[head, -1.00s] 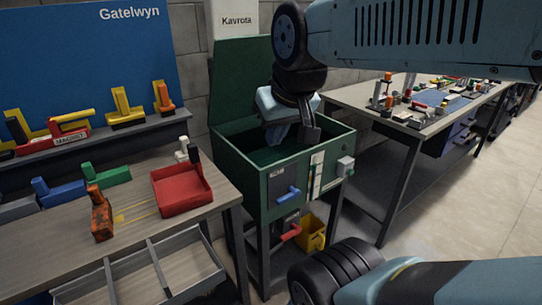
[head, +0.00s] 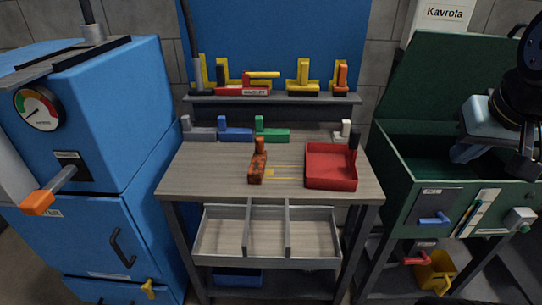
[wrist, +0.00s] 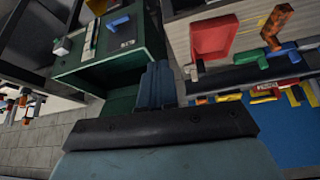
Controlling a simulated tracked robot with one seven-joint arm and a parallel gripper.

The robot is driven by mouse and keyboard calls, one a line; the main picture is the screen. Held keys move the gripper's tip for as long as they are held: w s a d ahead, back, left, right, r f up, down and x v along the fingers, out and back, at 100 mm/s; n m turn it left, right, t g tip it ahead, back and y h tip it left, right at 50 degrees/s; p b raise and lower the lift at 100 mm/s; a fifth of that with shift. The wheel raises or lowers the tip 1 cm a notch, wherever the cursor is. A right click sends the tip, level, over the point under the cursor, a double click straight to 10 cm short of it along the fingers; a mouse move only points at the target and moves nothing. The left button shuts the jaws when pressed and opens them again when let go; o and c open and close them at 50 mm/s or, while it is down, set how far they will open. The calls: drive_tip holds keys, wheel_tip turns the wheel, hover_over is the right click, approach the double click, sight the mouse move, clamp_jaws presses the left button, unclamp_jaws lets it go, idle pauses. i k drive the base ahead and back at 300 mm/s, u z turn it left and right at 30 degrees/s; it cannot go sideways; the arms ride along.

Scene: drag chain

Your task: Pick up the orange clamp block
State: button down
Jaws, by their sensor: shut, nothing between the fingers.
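The orange clamp block (head: 258,162), dark-speckled with an upright stub, stands on the wooden workbench (head: 200,180), left of a red tray (head: 331,180). In the wrist view, what looks like the same block (wrist: 277,25) is at the upper right, beside the red tray (wrist: 213,38). My gripper (head: 460,152) is at the right of the head view, over the open dark green bin, far from the block. Its fingers (wrist: 155,72) are shut and empty in the wrist view.
Grey, blue and green (head: 272,134) blocks line the bench's back. A shelf (head: 275,99) behind holds yellow and red pieces. A blue cabinet (head: 85,130) stands left, the green bin (head: 400,160) right. An open divided drawer (head: 225,232) juts out below the bench top.

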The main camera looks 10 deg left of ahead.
sight(256, 172)
drive_tip(key=z, duration=1.05)
drive_tip(key=k, duration=1.95)
drive_tip(key=u, duration=0.85)
drive_tip(key=i, duration=1.05)
